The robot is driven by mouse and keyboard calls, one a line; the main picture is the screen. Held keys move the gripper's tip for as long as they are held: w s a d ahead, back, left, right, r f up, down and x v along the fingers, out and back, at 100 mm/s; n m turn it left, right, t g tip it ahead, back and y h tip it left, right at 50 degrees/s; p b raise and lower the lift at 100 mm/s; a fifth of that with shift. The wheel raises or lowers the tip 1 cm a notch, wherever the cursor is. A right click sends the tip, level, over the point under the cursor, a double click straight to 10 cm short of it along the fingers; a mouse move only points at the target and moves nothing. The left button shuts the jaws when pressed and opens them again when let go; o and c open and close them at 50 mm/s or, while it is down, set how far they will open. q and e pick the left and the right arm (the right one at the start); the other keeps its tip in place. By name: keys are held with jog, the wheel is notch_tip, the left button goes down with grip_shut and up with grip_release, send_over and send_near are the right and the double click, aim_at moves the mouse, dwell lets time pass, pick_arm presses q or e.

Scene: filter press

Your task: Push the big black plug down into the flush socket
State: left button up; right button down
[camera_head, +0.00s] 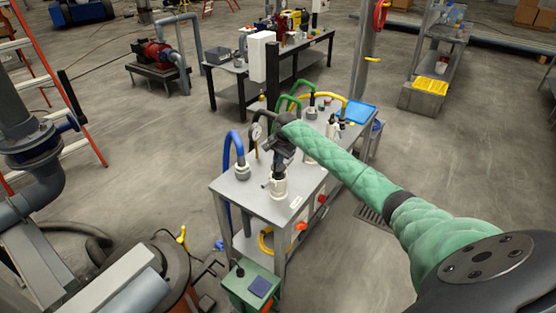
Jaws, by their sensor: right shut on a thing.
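My right gripper (279,157) hangs from the end of the green-sleeved arm over the front of the grey bench (225,187). It is shut on a small dark thing that looks like the big black plug; the gripper hides most of it. Right below stands a white, collar-shaped fitting (278,187) with a small side handle, which may be the socket. I cannot tell from this angle whether the plug touches it or how deep it sits. My left gripper is not in view.
A blue hose (229,145) on a grey coupling stands left of the gripper. Green and yellow hoses, a round gauge (257,131) and a blue tray (355,112) are behind. Red knobs are on the bench front. A green box (250,286) stands below.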

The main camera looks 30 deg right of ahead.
jog(key=shift+f, duration=0.5)
dwell(0.4)
jog(key=c, duration=1.4)
grip_release()
jog(key=shift+c, duration=0.2)
